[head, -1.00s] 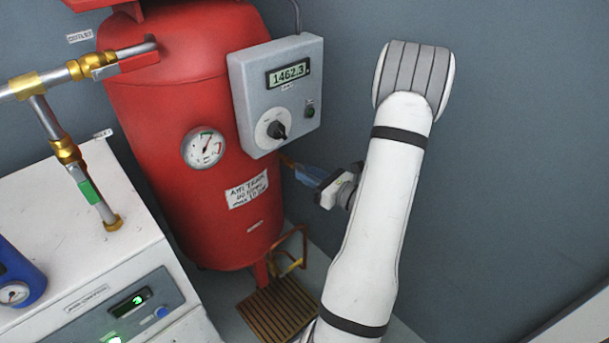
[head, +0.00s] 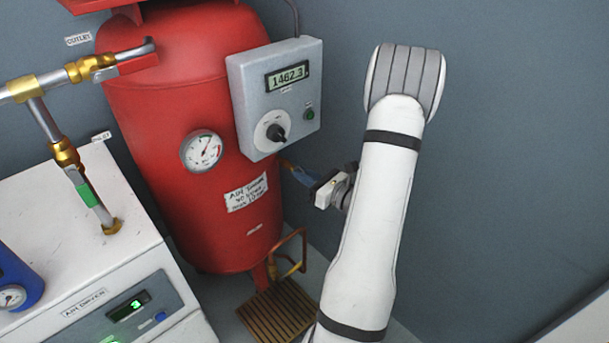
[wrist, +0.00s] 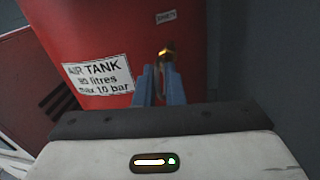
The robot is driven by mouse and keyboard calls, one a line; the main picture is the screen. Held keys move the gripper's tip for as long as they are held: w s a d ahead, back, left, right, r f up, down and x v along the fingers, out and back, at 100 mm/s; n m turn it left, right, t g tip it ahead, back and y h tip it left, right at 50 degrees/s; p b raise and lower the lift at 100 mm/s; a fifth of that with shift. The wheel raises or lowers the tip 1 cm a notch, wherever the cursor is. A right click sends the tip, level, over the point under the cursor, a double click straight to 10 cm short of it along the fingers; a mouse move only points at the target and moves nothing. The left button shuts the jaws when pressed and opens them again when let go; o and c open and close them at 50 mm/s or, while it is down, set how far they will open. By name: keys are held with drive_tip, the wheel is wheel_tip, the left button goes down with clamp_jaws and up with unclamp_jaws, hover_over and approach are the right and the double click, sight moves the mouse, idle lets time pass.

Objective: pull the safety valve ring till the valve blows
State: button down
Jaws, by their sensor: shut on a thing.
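The brass safety valve (wrist: 167,52) sticks out of the red air tank (wrist: 110,30), between my fingertips in the wrist view. In the head view the tank (head: 165,130) stands left of my arm, and a bit of brass shows below the grey box. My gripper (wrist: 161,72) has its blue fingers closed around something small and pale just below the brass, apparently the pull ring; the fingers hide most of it. In the head view my gripper (head: 290,167) reaches left to the tank's right side, just under the grey box.
The grey control box (head: 276,95) with a display and knob hangs close above my gripper. A pressure gauge (head: 202,150) is on the tank's front. A copper pipe (head: 291,255) and a slatted grate (head: 277,309) lie below. Free room lies right of my arm, before the wall.

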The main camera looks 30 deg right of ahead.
drive_tip(key=shift+s+a, duration=0.1)
drive_tip(key=shift+a, duration=0.05)
drive_tip(key=shift+s, duration=0.35)
drive_tip(key=c, duration=1.6)
unclamp_jaws()
drive_tip(key=p+v, duration=0.2)
drive_tip(key=v, duration=0.5)
drive_tip(key=shift+s, duration=0.3)
drive_tip(key=shift+r, duration=0.1)
